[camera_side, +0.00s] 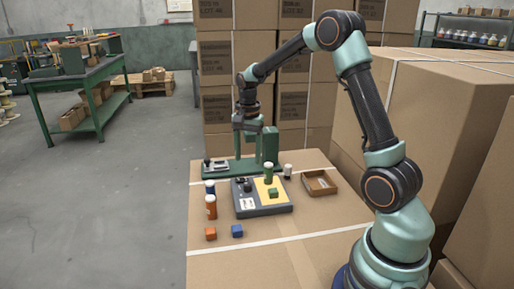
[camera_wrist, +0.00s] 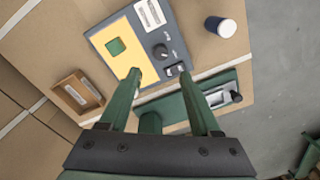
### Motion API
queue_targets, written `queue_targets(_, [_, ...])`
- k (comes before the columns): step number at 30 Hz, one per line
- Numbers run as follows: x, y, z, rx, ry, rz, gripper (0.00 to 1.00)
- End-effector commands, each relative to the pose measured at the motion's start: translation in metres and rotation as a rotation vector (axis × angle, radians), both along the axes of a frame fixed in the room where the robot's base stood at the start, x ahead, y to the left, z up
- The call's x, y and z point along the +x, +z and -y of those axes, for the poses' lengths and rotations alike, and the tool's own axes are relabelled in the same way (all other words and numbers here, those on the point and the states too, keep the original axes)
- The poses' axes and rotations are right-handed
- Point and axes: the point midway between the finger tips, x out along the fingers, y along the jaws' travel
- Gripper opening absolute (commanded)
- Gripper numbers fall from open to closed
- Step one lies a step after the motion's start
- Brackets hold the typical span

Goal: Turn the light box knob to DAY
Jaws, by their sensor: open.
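The light box (camera_side: 265,210) is a dark grey box with a yellow panel (camera_wrist: 115,50) on the cardboard top. Its round dark knob (camera_wrist: 160,50) shows beside the panel in the wrist view, with small white marks around it; I cannot read its setting. A smaller dark control (camera_wrist: 176,70) sits near it. My gripper (camera_wrist: 160,78) is open and empty, its two green fingers spread, with the knob just beyond the gap between the tips. In the side view my gripper (camera_side: 247,150) hangs above and behind the box, apart from it.
A green block (camera_side: 273,193) lies on the panel, and a green cylinder (camera_side: 268,173) stands by it. A green fixture (camera_side: 232,168) is behind. Capped bottles (camera_side: 211,207) stand left, an open carton (camera_side: 319,184) right. Orange (camera_side: 211,233) and blue (camera_side: 237,231) cubes lie in front.

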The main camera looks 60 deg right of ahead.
Motion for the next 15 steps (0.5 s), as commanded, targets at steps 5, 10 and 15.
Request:
queue_targets(5, [0.000, -0.037, -0.001, 0.002, 0.002, -0.006, 0.64])
queue_targets(10, [0.001, -0.067, -0.001, 0.001, 0.003, -0.003, 0.64])
queue_targets(15, [0.002, -0.087, -0.001, 0.000, 0.003, -0.002, 0.64])
